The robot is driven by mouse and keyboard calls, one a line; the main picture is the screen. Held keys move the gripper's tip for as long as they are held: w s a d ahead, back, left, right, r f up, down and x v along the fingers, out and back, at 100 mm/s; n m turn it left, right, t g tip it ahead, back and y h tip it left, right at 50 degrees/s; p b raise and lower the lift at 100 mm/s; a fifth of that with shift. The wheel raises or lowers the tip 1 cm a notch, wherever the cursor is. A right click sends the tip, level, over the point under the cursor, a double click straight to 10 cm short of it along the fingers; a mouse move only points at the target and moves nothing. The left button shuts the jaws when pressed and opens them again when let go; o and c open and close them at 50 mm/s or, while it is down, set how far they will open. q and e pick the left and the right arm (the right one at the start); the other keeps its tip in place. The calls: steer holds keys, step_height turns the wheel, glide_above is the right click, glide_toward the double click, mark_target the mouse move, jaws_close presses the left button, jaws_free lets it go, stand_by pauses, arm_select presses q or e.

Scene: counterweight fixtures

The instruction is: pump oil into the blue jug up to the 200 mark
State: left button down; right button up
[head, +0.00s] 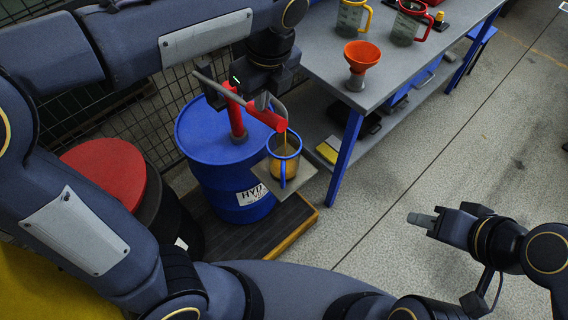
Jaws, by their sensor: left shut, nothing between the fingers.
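The blue jug (283,171) has a blue rim and handle and a see-through body with amber oil inside. It stands on a small metal shelf (308,170) at the side of the blue drum (207,165). The red pump (236,117) rises from the drum top, and its spout (267,117) points over the jug. A thin amber stream falls from the spout into the jug. My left gripper (262,102) is shut and empty beside the pump's grey lever (212,86). The jug's marks are unreadable. My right gripper (421,220) hangs over open floor; its finger gap cannot be seen.
A grey table (330,70) holds an orange funnel (361,57), a yellow-handled jug (350,18) and a red-handled jug (408,24). A dark drum with a red lid (104,167) stands left. The floor at right is clear.

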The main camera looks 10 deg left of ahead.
arm_select(q)
steer(key=shift+f+b, duration=2.75)
steer(key=shift+f, duration=1.8)
step_height(320, 180, up, 12)
steer(key=p, duration=1.1)
steer(key=shift+f, duration=0.45)
